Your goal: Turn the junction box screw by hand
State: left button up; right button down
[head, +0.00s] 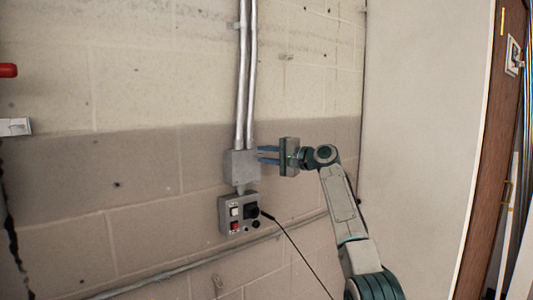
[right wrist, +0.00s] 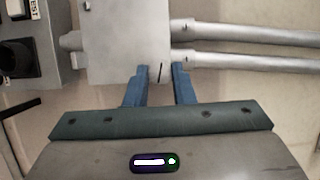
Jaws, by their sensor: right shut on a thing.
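The grey junction box (head: 240,166) is on the wall at the foot of two metal conduits. It also fills the top middle of the right wrist view (right wrist: 125,40). My right gripper (head: 260,154) reaches in from the right, its blue fingertips at the box's right side. In the right wrist view the fingers (right wrist: 160,72) stand a little apart against the box, shut on the junction box screw. The screw itself is hardly visible; only a thin dark line (right wrist: 160,72) shows between the fingertips. My left gripper is not in view.
A grey control box (head: 238,212) with switches and a black cable hangs just below the junction box. Two conduits (head: 246,75) run upward. A pipe (head: 200,262) slants along the lower wall. A white panel (head: 425,110) stands to the right.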

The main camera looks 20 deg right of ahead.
jog(key=n, duration=0.1)
jog(key=n+h+p, duration=0.1)
jog(key=n, duration=0.1)
jog(key=shift+r+g, duration=0.3)
jog(key=shift+g, duration=0.1)
jog(key=shift+n+p, duration=0.45)
jog(key=shift+n, duration=0.05)
jog(key=n+h+p, duration=0.1)
jog(key=n+h, duration=0.1)
jog(key=shift+a+r+n, duration=0.1)
jog(key=shift+n, duration=0.3)
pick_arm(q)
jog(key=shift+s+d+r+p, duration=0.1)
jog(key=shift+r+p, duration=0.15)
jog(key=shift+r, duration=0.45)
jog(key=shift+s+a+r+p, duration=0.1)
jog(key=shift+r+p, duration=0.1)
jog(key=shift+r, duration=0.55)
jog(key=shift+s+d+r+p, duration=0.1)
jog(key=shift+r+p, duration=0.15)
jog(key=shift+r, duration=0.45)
pick_arm(e)
jog(key=shift+s+a+n+h, duration=0.1)
jog(key=shift+n+h, duration=0.9)
jog(key=shift+n, duration=0.4)
jog(key=c, duration=1.2)
grip_release()
